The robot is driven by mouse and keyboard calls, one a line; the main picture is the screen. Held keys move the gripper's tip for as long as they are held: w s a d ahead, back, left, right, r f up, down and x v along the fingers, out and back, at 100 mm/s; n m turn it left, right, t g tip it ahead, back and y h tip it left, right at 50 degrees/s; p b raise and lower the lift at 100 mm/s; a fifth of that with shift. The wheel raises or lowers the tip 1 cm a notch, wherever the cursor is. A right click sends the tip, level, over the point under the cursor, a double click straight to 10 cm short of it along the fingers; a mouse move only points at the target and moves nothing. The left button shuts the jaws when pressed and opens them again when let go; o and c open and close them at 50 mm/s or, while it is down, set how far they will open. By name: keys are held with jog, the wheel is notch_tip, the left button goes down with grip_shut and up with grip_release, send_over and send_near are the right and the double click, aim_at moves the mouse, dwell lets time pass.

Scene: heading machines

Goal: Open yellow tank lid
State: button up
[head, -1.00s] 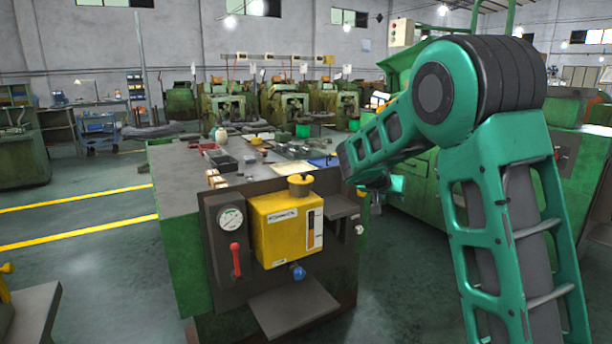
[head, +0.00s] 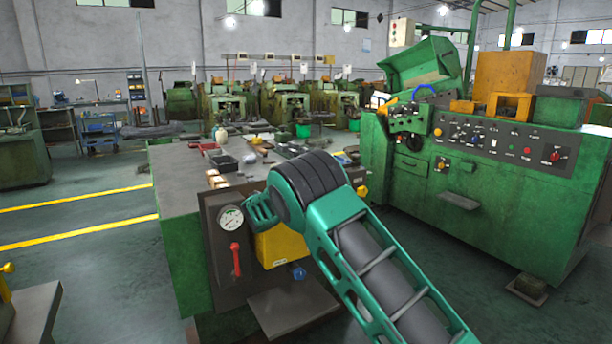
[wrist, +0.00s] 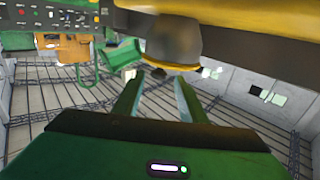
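The yellow tank (head: 280,248) is on the front of the grey-green bench. In the head view my arm covers most of it, including its lid. The wrist view appears upside down. There the tank's yellow body (wrist: 262,25) is along the top edge. A dark rounded part with a yellow rim, which looks like the lid (wrist: 172,45), hangs below it in the picture. My gripper (wrist: 157,85) is open, its two green fingers spread and pointing at this part.
A pressure gauge (head: 231,219) and a red lever (head: 236,258) are left of the tank. A blue knob (head: 299,273) is under it. A large green machine (head: 480,185) stands to the right. Small parts and trays lie on the bench top (head: 180,190).

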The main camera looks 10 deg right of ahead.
jog(key=x, duration=0.8)
jog(key=shift+c, duration=0.3)
jog(key=shift+d, duration=0.1)
grip_shut()
